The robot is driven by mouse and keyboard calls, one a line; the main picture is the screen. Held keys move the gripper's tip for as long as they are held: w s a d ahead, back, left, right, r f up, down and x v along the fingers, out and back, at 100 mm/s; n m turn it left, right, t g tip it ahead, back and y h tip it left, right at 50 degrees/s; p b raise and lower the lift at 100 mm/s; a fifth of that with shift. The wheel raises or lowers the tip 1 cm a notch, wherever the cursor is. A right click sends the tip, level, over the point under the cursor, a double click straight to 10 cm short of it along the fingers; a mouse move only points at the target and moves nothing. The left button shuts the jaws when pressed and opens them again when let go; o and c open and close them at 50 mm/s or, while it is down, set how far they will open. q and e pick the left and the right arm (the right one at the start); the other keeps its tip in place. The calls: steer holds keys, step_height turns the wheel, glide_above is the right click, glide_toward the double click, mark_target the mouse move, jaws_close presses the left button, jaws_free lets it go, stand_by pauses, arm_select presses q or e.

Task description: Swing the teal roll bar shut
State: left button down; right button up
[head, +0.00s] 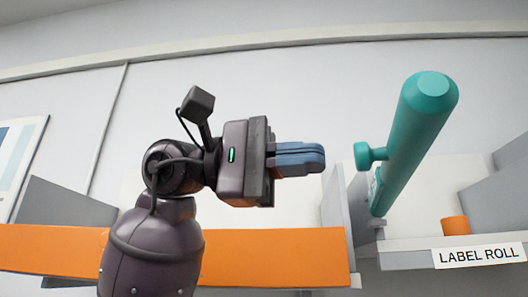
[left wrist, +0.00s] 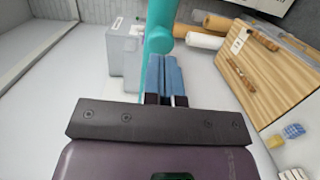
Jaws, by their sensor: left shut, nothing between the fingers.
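The teal roll bar (head: 412,135) swings out toward the camera, angled up and to the right from its mount beside the label roll bay. A round teal knob (head: 366,154) sticks out from its left side. In the left wrist view the teal bar (left wrist: 159,24) crosses the top, just beyond my fingertips. My left gripper (head: 322,157) has its blue fingers shut together with nothing between them, pointing right at the knob's height. In the head view a small gap shows between fingertips and knob. Contact cannot be judged from the wrist view. My right gripper is not in view.
An orange-fronted shelf (head: 270,255) runs along the left. The left wrist view shows a wooden board (left wrist: 268,68) and a white roll (left wrist: 205,41).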

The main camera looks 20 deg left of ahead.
arm_select(q)
steer(key=shift+w+d+p, duration=0.15)
steer(key=shift+d+p, duration=0.15)
steer(key=shift+d, duration=1.15)
steer(key=shift+f, duration=0.1)
steer(key=shift+d, duration=0.1)
